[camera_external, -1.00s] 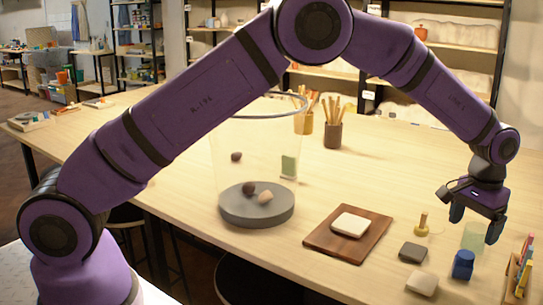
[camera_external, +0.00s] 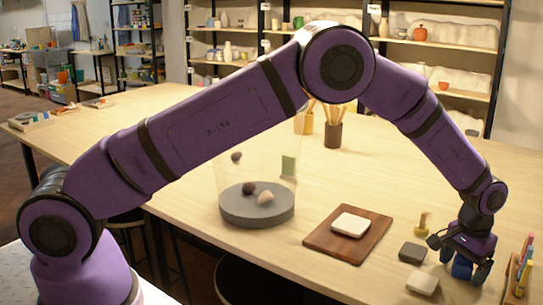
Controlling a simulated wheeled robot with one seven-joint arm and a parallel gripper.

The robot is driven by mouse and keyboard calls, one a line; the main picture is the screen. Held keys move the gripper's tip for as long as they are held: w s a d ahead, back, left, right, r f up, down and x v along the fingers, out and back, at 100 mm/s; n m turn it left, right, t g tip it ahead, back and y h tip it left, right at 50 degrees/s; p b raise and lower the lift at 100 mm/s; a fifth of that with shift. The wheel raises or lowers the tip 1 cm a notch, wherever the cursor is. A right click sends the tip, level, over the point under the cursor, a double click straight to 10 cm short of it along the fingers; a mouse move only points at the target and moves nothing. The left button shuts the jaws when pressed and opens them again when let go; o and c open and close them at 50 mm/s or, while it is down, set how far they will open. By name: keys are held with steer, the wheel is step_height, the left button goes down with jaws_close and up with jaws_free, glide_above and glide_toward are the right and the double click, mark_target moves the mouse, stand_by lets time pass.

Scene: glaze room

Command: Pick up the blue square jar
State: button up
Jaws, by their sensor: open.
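The blue square jar (camera_external: 462,269) stands on the table at the right, partly hidden by my gripper. My gripper (camera_external: 465,264) points down over it and is open, with one finger on the left of the jar and the other on its right. I cannot tell whether the fingers touch the jar. The jar's top is hidden under the gripper body.
A dark grey block (camera_external: 412,253) and a pale block (camera_external: 422,283) lie left of the jar. A small wooden peg piece (camera_external: 423,223) stands behind. A wooden rack (camera_external: 519,275) is close on the right. A brown board (camera_external: 322,237) carries a white tile (camera_external: 350,224).

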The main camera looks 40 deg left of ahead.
steer(key=shift+c, duration=0.2)
steer(key=c, duration=1)
steer(key=shift+r, duration=0.2)
